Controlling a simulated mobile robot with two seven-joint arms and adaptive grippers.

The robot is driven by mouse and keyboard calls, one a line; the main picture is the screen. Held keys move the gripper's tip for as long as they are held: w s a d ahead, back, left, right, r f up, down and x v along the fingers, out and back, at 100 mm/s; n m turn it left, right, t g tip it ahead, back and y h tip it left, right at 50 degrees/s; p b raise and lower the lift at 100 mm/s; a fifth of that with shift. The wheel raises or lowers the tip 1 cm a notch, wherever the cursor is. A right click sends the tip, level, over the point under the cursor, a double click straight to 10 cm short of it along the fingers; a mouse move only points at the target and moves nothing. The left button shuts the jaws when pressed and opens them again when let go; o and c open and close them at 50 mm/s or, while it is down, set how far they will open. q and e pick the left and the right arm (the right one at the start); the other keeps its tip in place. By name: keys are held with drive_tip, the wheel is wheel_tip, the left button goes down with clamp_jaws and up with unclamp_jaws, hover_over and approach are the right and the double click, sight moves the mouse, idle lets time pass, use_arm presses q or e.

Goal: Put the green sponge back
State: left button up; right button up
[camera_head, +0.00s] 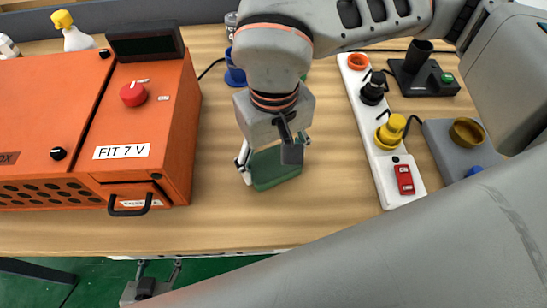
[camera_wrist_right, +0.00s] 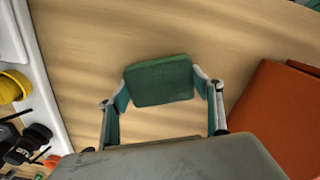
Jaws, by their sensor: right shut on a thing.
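The green sponge (camera_head: 278,172) is a flat rectangular block between the fingers of my right gripper (camera_head: 272,162) in the head view. In the right wrist view the sponge (camera_wrist_right: 158,80) is pinched at its two short ends by the fingertips of my right gripper (camera_wrist_right: 161,88). It is over the wooden table near the front edge; I cannot tell whether it touches the table. My left gripper (camera_head: 158,268) is low at the bottom of the head view, in front of the table edge, with its fingers apart and empty.
An orange machine (camera_head: 185,130) labelled "FIT 7 V" stands left of the sponge. A white power strip (camera_head: 362,110) with plugs and a red switch lies to the right, beside a grey box (camera_head: 440,140). A blue object (camera_head: 235,76) stands behind my right gripper. Bare table (camera_head: 335,200) surrounds the sponge.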

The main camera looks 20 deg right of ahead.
sight(274, 162)
drive_tip(key=shift+f, duration=0.1)
drive_tip(key=o, duration=1.2)
drive_tip(key=shift+c, duration=0.2)
wheel_tip(274, 162, up, 12)
drive_tip(key=shift+p, duration=0.45)
